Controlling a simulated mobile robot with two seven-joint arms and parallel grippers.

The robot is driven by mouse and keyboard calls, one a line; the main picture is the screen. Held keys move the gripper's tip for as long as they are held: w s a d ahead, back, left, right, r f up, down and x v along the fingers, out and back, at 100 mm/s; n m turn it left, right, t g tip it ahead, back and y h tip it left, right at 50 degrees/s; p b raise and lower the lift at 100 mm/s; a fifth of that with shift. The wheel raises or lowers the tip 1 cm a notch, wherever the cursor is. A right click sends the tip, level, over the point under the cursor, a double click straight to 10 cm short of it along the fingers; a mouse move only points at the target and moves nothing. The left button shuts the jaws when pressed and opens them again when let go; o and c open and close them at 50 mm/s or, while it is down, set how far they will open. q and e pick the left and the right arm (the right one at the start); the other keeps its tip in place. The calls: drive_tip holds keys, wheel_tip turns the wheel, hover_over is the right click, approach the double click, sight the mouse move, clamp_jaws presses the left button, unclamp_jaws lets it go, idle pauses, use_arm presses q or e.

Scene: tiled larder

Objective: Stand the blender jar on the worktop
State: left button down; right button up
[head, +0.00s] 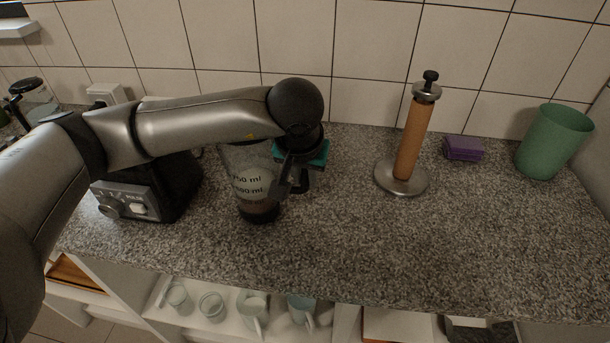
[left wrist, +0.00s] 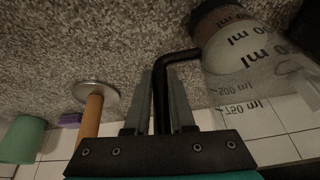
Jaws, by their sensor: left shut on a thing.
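The blender jar (head: 247,183) is clear, with dark ml markings and a dark bottom, and looks about upright over the worktop (head: 330,230), right of the blender base (head: 150,200). I cannot tell whether its bottom touches the stone. My left gripper (head: 287,182) is on the jar's right side and hides part of it. In the left wrist view, the jar (left wrist: 240,50) shows upside down, and the fingers (left wrist: 163,95) are shut on its black handle (left wrist: 162,85). My right gripper is not in view.
A roll holder (head: 410,150) with a brown roll stands right of the jar. Purple sponges (head: 463,149) and a green bin (head: 553,142) are further right. The front middle of the worktop is clear. Glasses and mugs (head: 252,308) stand on a shelf below. A tiled wall is behind.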

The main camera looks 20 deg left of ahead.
use_arm(q)
drive_tip(key=shift+w+f+b, duration=0.1)
drive_tip(key=shift+f+b, duration=0.15)
drive_tip(key=shift+b, duration=0.2)
idle(0.3)
drive_tip(key=c, duration=0.7)
unclamp_jaws()
drive_tip(key=shift+c, duration=0.2)
drive_tip(key=shift+o, duration=0.3)
drive_tip(key=shift+s+f, duration=0.2)
drive_tip(key=v, duration=1.5)
drive_tip(key=shift+r+p, duration=0.25)
drive_tip(key=shift+p, duration=0.15)
